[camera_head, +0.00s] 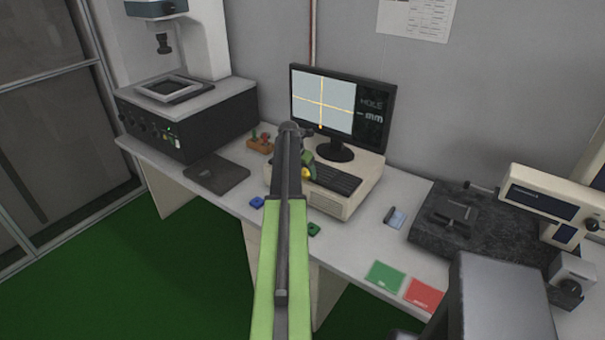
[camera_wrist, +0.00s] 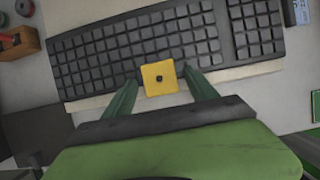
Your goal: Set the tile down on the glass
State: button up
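The yellow square tile (camera_wrist: 159,79) with a dark centre hole is between my gripper's (camera_wrist: 160,77) two dark green fingertips, which are close in on its sides. It appears held above the keyboard. In the head view, my gripper (camera_head: 307,164) hangs over the keyboard, with a small yellow bit of the tile (camera_head: 306,173) showing. The glass (camera_head: 174,89) appears to be the dark pane inside the pale square frame on the measuring machine at the back left. It looks empty. The machine's lens hangs above it. The glass is out of the wrist view.
A monitor (camera_head: 342,112) stands behind the keyboard (camera_head: 336,178). A wooden block (camera_head: 260,146) and a dark pad (camera_head: 216,174) lie between machine and keyboard. Blue (camera_head: 257,202) and green (camera_head: 313,229) pieces lie near the front edge. Green (camera_head: 384,276) and red (camera_head: 424,294) mats lie right.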

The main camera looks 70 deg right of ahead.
jog(key=shift+r+p, duration=0.3)
jog(key=p+v, duration=1)
jog(key=v, duration=0.1)
jog(key=shift+a+r+p, duration=0.25)
jog(key=shift+r+p, duration=0.05)
jog(key=shift+p, duration=0.1)
